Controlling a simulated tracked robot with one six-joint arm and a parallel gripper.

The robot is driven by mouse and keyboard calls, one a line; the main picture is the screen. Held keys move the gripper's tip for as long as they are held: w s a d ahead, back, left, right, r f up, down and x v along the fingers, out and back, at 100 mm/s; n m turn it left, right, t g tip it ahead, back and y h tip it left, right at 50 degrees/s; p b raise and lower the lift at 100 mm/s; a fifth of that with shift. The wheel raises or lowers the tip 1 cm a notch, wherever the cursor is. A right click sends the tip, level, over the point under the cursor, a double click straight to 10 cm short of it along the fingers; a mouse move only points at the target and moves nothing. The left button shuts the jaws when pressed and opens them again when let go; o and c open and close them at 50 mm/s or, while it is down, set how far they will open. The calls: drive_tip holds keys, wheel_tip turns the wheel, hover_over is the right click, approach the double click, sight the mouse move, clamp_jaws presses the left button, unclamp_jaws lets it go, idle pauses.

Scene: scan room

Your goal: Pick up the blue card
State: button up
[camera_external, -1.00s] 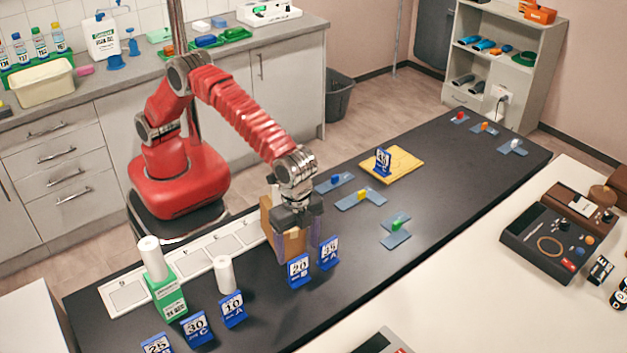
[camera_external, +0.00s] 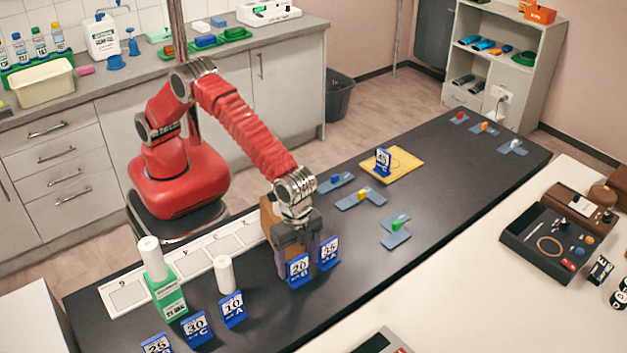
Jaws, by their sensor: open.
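Several blue cards with white number labels stand upright on the black bench. Card 20 (camera_external: 299,271) and card 35 (camera_external: 329,253) stand side by side at the middle. Card 10 (camera_external: 233,310), card 30 (camera_external: 196,328) and card 25 (camera_external: 157,344) stand to the lower left. Another blue card (camera_external: 383,161) stands on a yellow pad. My gripper (camera_external: 298,258) is open and low, its fingers pointing down just behind or around card 20, with card 35 just to its right. The fingertips are partly hidden, and I cannot tell whether they touch card 20.
A brown block (camera_external: 267,218) stands behind my gripper, partly hidden. A green box (camera_external: 168,298) with a white cylinder and another white cylinder (camera_external: 225,275) stand to the left. Blue-grey flat pieces (camera_external: 396,238) with small coloured blocks lie to the right. The bench front between them is clear.

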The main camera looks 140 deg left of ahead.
drive_tip(key=shift+c, duration=0.3)
drive_tip(key=c, duration=1.4)
drive_tip(key=shift+r, duration=0.15)
drive_tip(key=shift+c, duration=0.2)
wheel_tip(320, 180, up, 10)
drive_tip(key=shift+f, duration=0.1)
drive_tip(key=s+d+r, duration=0.2)
drive_tip(key=s+d, duration=0.3)
drive_tip(key=d, duration=0.3)
drive_tip(key=s+d+r, duration=0.2)
drive_tip(key=s+d, duration=0.3)
drive_tip(key=d, duration=0.3)
drive_tip(key=shift+n, duration=0.3)
